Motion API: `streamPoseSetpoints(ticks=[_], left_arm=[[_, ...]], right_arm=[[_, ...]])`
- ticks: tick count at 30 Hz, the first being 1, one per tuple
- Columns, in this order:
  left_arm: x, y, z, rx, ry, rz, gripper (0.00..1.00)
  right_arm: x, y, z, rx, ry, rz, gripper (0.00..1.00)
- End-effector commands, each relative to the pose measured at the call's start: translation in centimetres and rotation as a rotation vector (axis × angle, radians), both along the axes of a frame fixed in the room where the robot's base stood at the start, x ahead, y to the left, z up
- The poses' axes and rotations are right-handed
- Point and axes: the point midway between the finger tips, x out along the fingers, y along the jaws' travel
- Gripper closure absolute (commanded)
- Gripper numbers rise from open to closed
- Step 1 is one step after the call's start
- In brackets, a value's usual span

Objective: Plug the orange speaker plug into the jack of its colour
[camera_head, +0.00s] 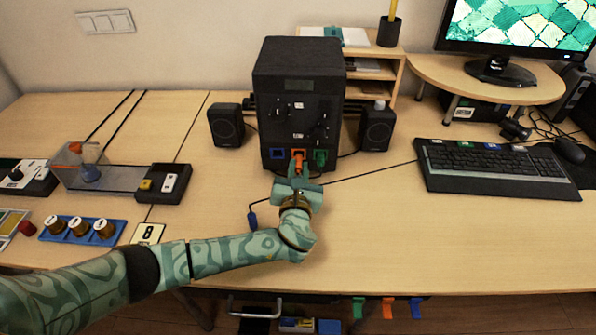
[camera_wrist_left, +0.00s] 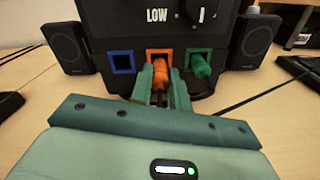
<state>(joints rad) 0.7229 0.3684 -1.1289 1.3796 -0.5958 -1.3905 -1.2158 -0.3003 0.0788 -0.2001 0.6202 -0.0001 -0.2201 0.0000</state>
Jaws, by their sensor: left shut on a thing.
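The black speaker box (camera_head: 298,95) stands at the back middle of the desk, with blue, orange and green framed jacks along its lower front. My left gripper (camera_head: 297,177) is in front of the box, shut on the orange plug (camera_wrist_left: 161,73). The plug points at the orange jack (camera_wrist_left: 151,54), with its front end at the jack's opening; I cannot tell how deep it sits. The green plug (camera_wrist_left: 200,66) is in the green jack (camera_wrist_left: 199,53). The blue jack (camera_wrist_left: 122,62) is empty. The blue plug (camera_head: 252,218) lies on the desk. My right gripper is not in view.
Small speakers flank the box at left (camera_head: 226,125) and right (camera_head: 376,127). A keyboard (camera_head: 490,168) lies at right. A blue tray with knobs (camera_head: 118,236) and a black switch box (camera_head: 163,195) are at left. The desk front right of my gripper is clear.

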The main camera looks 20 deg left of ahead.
Motion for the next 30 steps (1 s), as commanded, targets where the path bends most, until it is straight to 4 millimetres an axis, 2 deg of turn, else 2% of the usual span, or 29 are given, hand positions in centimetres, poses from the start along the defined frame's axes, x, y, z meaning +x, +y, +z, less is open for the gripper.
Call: streamPoseSetpoints(ticks=[29, 30], left_arm=[[2.4, 0.7, 0.0, 0.000, 0.000, 0.001, 1.00], [2.4, 0.7, 0.0, 0.000, 0.000, 0.000, 0.77]], right_arm=[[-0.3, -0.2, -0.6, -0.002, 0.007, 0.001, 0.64], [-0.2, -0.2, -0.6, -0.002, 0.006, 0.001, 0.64]])
